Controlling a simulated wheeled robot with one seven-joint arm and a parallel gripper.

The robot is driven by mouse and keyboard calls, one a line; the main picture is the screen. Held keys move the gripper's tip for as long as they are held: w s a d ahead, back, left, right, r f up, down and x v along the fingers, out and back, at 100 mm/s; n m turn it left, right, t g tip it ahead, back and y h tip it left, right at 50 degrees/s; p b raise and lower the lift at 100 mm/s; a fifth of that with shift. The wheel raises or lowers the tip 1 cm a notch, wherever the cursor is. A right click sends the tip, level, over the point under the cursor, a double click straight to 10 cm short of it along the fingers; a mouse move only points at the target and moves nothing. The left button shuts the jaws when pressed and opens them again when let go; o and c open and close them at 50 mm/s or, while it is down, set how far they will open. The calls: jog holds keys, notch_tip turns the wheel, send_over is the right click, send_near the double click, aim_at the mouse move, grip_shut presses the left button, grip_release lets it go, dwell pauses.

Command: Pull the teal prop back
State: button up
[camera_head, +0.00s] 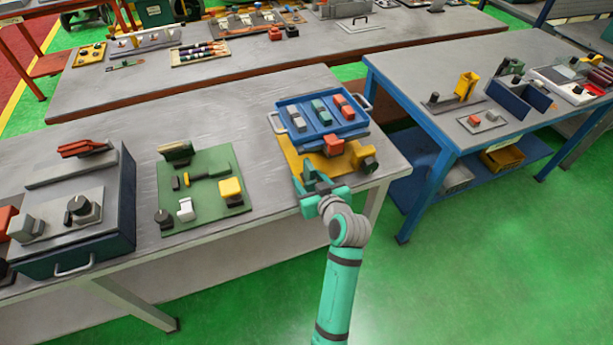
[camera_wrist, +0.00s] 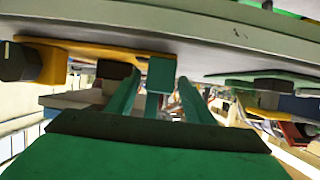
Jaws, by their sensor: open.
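A small teal block (camera_wrist: 160,75), which looks like the teal prop, stands at the edge of the yellow board (camera_wrist: 95,46) in the wrist view, which appears upside down. My gripper (camera_wrist: 157,82) is open, with one finger on each side of the block. Whether the fingers touch it I cannot tell. In the head view my gripper (camera_head: 314,186) is low at the near edge of the yellow board (camera_head: 290,158). There the teal prop is hard to tell from my teal fingers.
A red-orange block (camera_head: 333,144) and a yellow part with a black knob (camera_head: 365,158) sit close beside my gripper. The blue tray is just behind. A green board (camera_head: 205,167) with parts lies left, with bare grey tabletop (camera_head: 262,195) between.

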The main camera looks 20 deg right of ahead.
jog(key=v, duration=0.9)
jog(key=shift+d+f, duration=0.1)
jog(key=shift+f, duration=0.05)
jog(key=s+a+f+m+h, duration=0.1)
jog(key=s+a+f+h, duration=0.1)
jog(key=s+a+f, duration=1.05)
jog(key=s+a+r+t+y, duration=0.1)
jog(key=s+a+r, duration=0.1)
jog(key=s+a, duration=0.4)
jog(key=s+a+r+n+t+y, duration=0.1)
jog(key=s+a+r, duration=0.2)
jog(key=s, duration=1.1)
jog(key=a, duration=0.2)
jog(key=shift+a+n+y, duration=0.3)
jog(key=shift+a+y, duration=0.1)
